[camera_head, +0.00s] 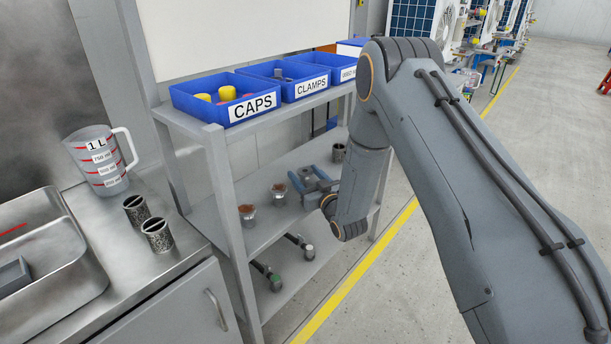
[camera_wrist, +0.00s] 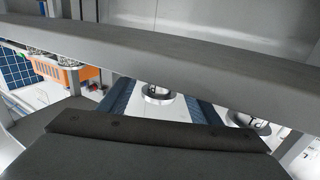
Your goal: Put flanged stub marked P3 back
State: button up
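My gripper (camera_head: 308,180) reaches in over the middle shelf, its two blue fingers apart. A dark cylinder (camera_head: 338,152) stands behind the gripper. No P3 mark is readable, so I cannot tell which piece is the stub.
The top shelf holds blue bins, including CAPS (camera_head: 252,106) and CLAMPS (camera_head: 311,87); its edge (camera_wrist: 150,50) crosses close in the wrist view. Two dark fittings (camera_head: 267,275) (camera_head: 300,245) lie on the bottom shelf. Left counter: jug (camera_head: 100,165), mesh cylinders (camera_head: 157,234), metal tray (camera_head: 75,240).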

jog(key=shift+s+d+r, duration=0.1)
jog(key=shift+r, duration=0.1)
jog(key=v, duration=1.2)
jog(key=s+d+r+m+g+h, duration=0.2)
jog(key=s+d+r+g+h, duration=0.3)
jog(key=d+r+g+h, duration=0.25)
jog(key=s+d+r+m+g, duration=0.1)
jog(key=s+r+g, duration=0.3)
jog(key=s, duration=1)
jog(key=s+d+r+m+g, duration=0.1)
jog(key=s+d+r+g, duration=0.2)
jog(key=s, duration=1.2)
notch_tip(320, 180, up, 2)
jog(key=shift+s+r+g+h+p, duration=0.15)
jog(key=shift+s+g+h+p, duration=0.05)
jog(key=shift+g+h+p, duration=0.3)
